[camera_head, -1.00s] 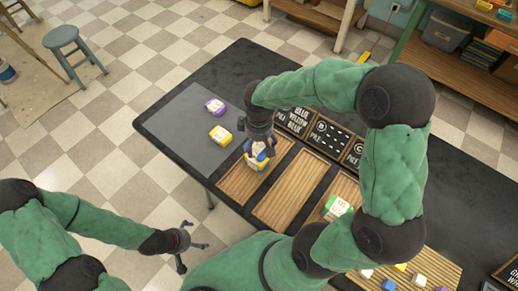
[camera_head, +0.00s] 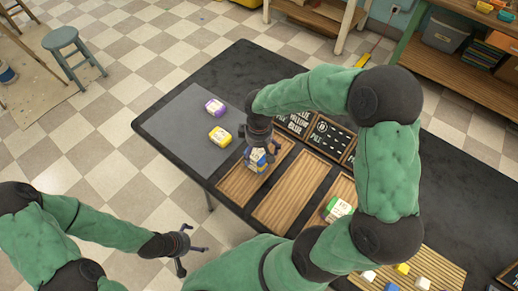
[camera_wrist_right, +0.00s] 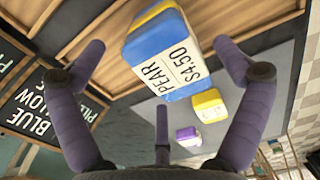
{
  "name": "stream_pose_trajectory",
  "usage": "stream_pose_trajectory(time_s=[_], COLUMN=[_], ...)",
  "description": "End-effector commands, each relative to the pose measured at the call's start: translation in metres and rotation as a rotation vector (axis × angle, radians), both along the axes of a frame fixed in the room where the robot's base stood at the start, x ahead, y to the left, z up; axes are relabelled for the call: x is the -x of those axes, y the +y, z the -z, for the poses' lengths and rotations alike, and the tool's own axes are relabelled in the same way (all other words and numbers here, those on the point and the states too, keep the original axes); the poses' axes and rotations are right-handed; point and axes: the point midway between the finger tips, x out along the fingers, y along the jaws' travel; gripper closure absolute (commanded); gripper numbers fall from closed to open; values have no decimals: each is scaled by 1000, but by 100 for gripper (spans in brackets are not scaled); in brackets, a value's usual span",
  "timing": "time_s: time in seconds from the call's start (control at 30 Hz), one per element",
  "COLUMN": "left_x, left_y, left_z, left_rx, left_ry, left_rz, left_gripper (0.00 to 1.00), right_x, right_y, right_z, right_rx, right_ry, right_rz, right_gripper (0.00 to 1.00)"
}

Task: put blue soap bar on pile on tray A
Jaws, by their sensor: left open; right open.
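A blue soap bar (camera_wrist_right: 178,70) with a white label reading PEAR $4.50 shows between the fingers in the right wrist view, with yellow at its far edge. In the head view the blue and yellow pile (camera_head: 257,161) is on the leftmost wooden tray (camera_head: 236,186), partly hidden by my right gripper. My right gripper (camera_head: 262,150) is open over the pile; in the wrist view its fingers (camera_wrist_right: 163,68) stand apart from the blue bar. I cannot tell the pile's layers exactly. My left gripper (camera_head: 190,252) is open and empty, off the table.
A purple soap (camera_head: 215,106) and a yellow soap (camera_head: 220,136) lie on the grey mat (camera_head: 180,120). The middle tray (camera_head: 300,190) is empty. A green soap (camera_head: 338,208) is on the tray to its right. Small signs (camera_head: 328,138) stand behind the trays.

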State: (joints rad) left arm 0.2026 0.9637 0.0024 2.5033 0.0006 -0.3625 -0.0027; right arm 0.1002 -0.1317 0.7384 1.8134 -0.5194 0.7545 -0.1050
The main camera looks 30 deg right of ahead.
Motion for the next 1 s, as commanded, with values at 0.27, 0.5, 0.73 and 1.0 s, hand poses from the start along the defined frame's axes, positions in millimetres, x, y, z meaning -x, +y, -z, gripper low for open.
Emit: stream_pose_trajectory(time_s=[0.27,0.5,0.73,1.0], left_x=[0,0,0,0], left_y=[0,0,0,0], left_z=[-5,-23,-37,-43], left_rx=[0,0,0,0], left_ry=[0,0,0,0], left_rz=[0,0,0,0], left_gripper=[0,0,0,0], right_x=[-1,-1,0,0], right_y=[0,0,0,0], right_z=[-10,-55,-98,-122], right_rx=[0,0,0,1], right_ry=[-2,-4,-3,-1], right_rz=[0,0,0,0], right_gripper=[1,1,1,1])
